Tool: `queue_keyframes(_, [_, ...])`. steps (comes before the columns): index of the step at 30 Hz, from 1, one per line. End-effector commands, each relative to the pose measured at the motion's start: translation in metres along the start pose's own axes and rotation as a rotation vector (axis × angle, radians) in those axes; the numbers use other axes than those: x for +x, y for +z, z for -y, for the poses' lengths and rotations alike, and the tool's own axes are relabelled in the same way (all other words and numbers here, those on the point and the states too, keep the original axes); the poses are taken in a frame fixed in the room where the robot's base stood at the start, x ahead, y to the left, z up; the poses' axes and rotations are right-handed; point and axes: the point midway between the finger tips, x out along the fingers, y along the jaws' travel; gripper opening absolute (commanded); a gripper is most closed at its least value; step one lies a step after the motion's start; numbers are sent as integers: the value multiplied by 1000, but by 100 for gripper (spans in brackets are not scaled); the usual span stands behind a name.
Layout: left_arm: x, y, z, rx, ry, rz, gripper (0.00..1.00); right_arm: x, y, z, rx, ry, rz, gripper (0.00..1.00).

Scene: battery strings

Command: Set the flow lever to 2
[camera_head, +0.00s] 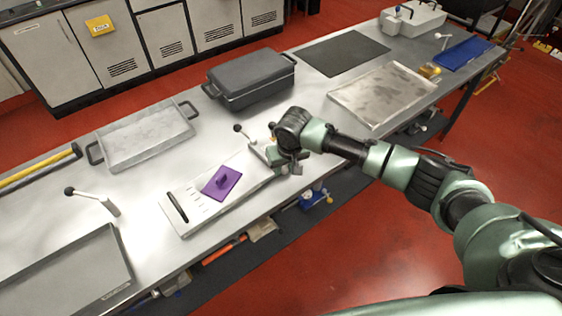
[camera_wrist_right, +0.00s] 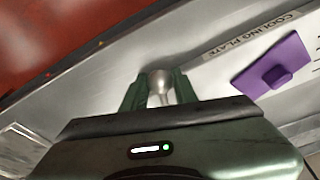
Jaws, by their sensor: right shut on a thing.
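My right gripper (camera_head: 275,154) is at the right end of the white cooling plate (camera_head: 231,204). In the right wrist view its two green fingers (camera_wrist_right: 160,92) are closed around a silvery rounded knob on a short stem (camera_wrist_right: 160,80), which appears to be a lever handle. The fingers mostly hide this handle in the head view. I cannot read a number 2 or the lever's setting. A purple plate with a raised grip (camera_head: 221,182) lies on the cooling plate, and it also shows in the right wrist view (camera_wrist_right: 273,69). My left gripper is not in view.
A black-knobbed lever (camera_head: 243,133) stands just behind my right gripper, and another (camera_head: 92,198) stands at the left. A grey lidded box (camera_head: 250,79), metal trays (camera_head: 145,138) (camera_head: 383,94) and a dark mat (camera_head: 342,53) occupy the bench. Bare bench shows between them.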

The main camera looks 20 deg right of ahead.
Motion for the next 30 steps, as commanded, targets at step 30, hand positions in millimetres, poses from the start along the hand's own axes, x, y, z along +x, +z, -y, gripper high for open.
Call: queue_keyframes(30, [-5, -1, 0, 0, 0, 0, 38, 1, -2, -20, -234, -60, 1, 0])
